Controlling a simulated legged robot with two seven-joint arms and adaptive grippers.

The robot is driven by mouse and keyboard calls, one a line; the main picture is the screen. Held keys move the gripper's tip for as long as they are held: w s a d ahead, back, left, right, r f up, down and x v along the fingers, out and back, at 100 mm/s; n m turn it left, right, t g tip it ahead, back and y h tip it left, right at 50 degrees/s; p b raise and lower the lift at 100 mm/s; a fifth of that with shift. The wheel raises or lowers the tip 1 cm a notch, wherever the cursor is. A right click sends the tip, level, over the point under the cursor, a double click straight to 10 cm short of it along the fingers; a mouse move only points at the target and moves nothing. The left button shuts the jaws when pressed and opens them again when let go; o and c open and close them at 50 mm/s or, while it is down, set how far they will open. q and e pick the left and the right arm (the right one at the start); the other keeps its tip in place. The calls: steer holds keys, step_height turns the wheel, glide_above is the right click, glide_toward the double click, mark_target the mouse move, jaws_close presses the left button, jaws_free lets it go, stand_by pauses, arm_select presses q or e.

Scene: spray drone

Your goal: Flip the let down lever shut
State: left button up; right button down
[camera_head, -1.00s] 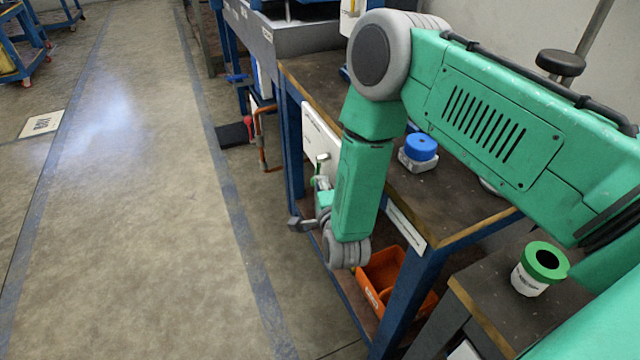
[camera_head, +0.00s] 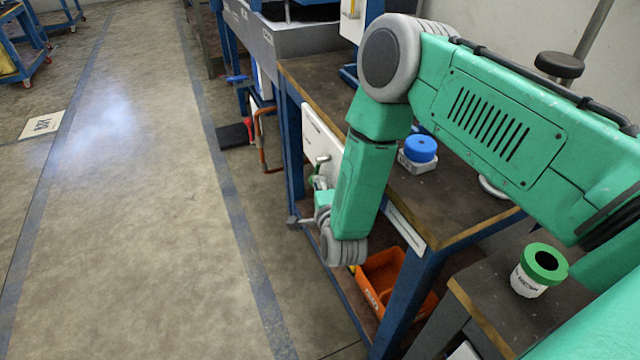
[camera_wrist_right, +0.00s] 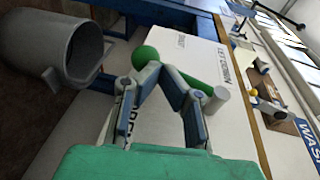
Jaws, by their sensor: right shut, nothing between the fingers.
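The let down lever shows in the right wrist view as a green bar with a round green knob (camera_wrist_right: 145,56), running toward a grey cylindrical pivot (camera_wrist_right: 217,98) on a white panel (camera_wrist_right: 225,60) lettered LET DOWN. My right gripper (camera_wrist_right: 162,72) is shut with nothing between its fingers. Its tips lie in front of the lever, between knob and pivot, and hide part of the bar; I cannot tell whether they touch it. In the head view my right gripper (camera_head: 319,184) is small, beside the panel (camera_head: 320,138) on the bench's side. My left gripper is not in view.
A grey open cylinder (camera_wrist_right: 48,48) stands close at the left in the wrist view. The bench (camera_head: 450,195) bears a blue-capped item (camera_head: 420,148). An orange bin (camera_head: 380,285) is below. A green-topped container (camera_head: 543,262) stands at right.

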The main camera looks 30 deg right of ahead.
steer(key=shift+x, duration=0.95)
steer(key=shift+w+a+r, duration=0.15)
steer(key=v, duration=1.2)
